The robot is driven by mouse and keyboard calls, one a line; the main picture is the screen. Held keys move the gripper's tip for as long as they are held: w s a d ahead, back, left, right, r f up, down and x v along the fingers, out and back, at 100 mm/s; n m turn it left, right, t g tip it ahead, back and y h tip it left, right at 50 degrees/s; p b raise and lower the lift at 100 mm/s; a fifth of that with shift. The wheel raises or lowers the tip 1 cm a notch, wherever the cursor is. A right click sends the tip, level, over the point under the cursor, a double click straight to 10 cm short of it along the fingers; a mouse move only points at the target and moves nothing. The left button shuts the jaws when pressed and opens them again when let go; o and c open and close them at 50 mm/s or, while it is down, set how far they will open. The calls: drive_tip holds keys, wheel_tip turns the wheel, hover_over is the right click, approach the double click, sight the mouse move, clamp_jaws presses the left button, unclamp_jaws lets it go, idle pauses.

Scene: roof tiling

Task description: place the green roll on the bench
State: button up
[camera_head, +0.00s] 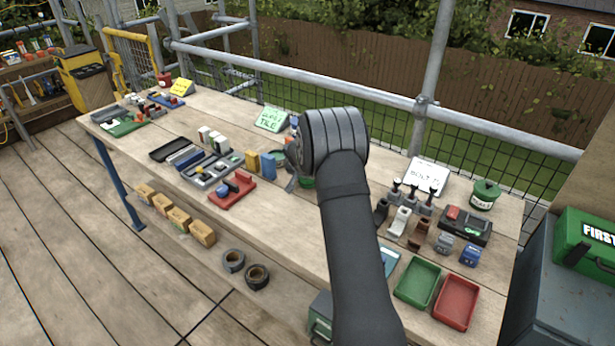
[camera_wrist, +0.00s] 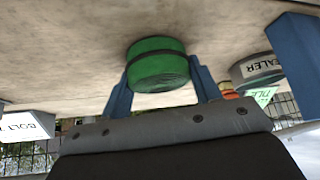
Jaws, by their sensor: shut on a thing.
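The green roll (camera_wrist: 157,64) has a dark band around it and sits between the two blue fingers of my gripper (camera_wrist: 160,85) in the wrist view. My gripper is shut on it, one finger on each side. In the head view only a small green part of the roll (camera_head: 308,182) shows, to the left of my forearm, which hides most of the gripper. The roll is close to the top of the wooden bench (camera_head: 270,240); I cannot tell if it touches.
Blue and yellow boxes (camera_head: 267,166) and a red tray (camera_head: 232,192) stand left of the gripper. Black, white and brown fittings (camera_head: 398,222) stand to the right, with green (camera_head: 418,281) and red (camera_head: 457,302) trays in front. A sealer tin (camera_wrist: 258,68) shows in the wrist view.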

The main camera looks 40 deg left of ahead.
drive_tip(key=o, duration=1)
drive_tip(key=shift+f, duration=0.1)
drive_tip(key=shift+o, duration=0.2)
drive_tip(key=shift+r, duration=0.35)
drive_tip(key=v, duration=1.1)
drive_tip(key=shift+s+r, duration=0.2)
drive_tip(key=shift+r, duration=0.05)
drive_tip(key=shift+f, duration=0.15)
